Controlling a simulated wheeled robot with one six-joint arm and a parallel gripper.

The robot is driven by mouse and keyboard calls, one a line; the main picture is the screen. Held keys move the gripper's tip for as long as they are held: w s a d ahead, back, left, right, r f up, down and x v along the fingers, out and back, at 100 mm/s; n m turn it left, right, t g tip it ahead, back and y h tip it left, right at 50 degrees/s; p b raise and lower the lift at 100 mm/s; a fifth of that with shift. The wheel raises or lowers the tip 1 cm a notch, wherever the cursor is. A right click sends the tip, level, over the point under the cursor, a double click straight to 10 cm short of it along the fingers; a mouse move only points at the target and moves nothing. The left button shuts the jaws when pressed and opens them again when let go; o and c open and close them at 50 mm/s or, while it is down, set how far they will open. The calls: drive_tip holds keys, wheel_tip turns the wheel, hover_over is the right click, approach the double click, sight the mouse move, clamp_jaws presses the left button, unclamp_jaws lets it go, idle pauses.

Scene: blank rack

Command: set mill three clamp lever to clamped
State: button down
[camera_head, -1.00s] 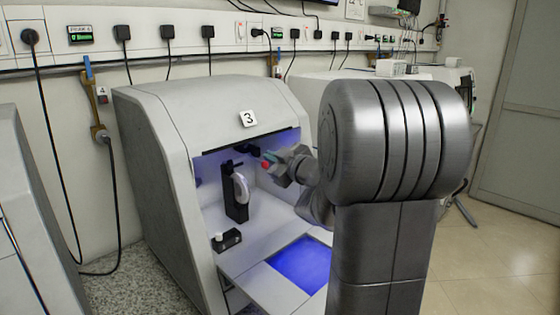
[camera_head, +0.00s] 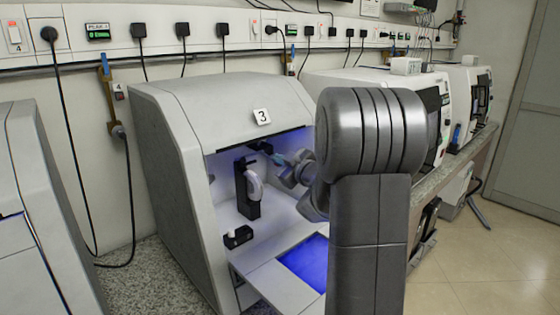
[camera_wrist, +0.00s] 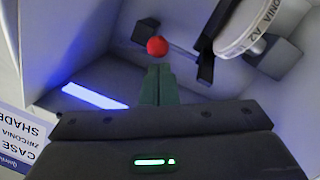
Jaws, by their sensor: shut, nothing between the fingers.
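Mill three (camera_head: 175,125), a light grey housing with a "3" label (camera_head: 262,116), stands open at the front. Inside is a black upright holder (camera_head: 243,190) with a white disc (camera_head: 255,185). The disc also shows at upper right in the wrist view (camera_wrist: 238,30). A red ball knob (camera_wrist: 157,46), which looks like the clamp lever's end, is just beyond my fingertips in the wrist view. Whether they touch is unclear. My gripper (camera_wrist: 158,72) is shut and empty. In the head view my gripper (camera_head: 280,160) reaches into the chamber; the red knob is not visible there.
A blue-lit panel (camera_head: 306,262) is in the front ledge. Chamber walls surround my gripper closely. Other machines stand at right (camera_head: 415,105) and left (camera_head: 30,215).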

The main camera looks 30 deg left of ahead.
drive_tip(key=shift+f, duration=0.1)
drive_tip(key=shift+f+b, duration=0.25)
drive_tip(key=shift+b, duration=0.85)
drive_tip(key=shift+f+t+y+b, duration=0.35)
drive_tip(key=shift+y+b, duration=0.15)
drive_tip(key=shift+b, duration=0.7)
drive_tip(key=shift+t+y, duration=0.45)
drive_tip(key=shift+y, duration=0.35)
drive_tip(key=shift+w+a+f+b, duration=0.15)
drive_tip(key=shift+f+b, duration=1)
drive_tip(key=shift+b, duration=1.55)
drive_tip(key=shift+s+a+f+b, duration=0.15)
drive_tip(key=shift+f+b, duration=1)
drive_tip(key=shift+b, duration=1.5)
drive_tip(key=shift+w+f, duration=0.1)
